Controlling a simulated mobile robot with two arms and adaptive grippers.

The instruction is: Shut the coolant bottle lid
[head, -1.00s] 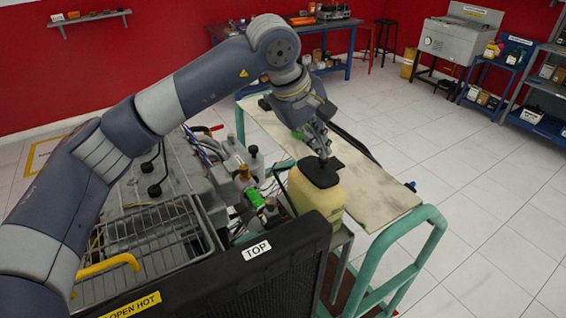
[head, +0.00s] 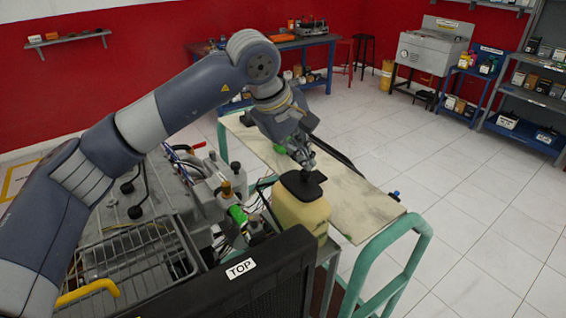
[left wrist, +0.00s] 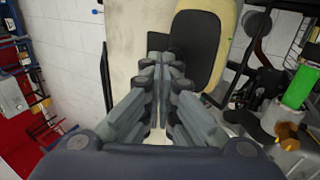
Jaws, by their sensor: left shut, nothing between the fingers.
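The coolant bottle (head: 300,214) is a yellowish tank at the side of the engine trainer. Its black lid (head: 298,186) lies flat over the top of the bottle in the head view. In the left wrist view the lid (left wrist: 193,48) is a dark rounded plate on the pale bottle (left wrist: 226,60). My left gripper (head: 308,169) is shut and empty, its fingertips pointing down at the lid's far edge. The fingers (left wrist: 165,72) overlap the lid's edge in the left wrist view. I cannot tell whether they touch it. My right gripper is not in view.
A board-topped cart (head: 345,190) with green rails (head: 385,262) stands beside the bottle. The engine (head: 160,195) with hoses and a wire rack (head: 135,265) is at left. The black radiator panel (head: 250,285) is in front. Open tiled floor (head: 470,210) lies to the right.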

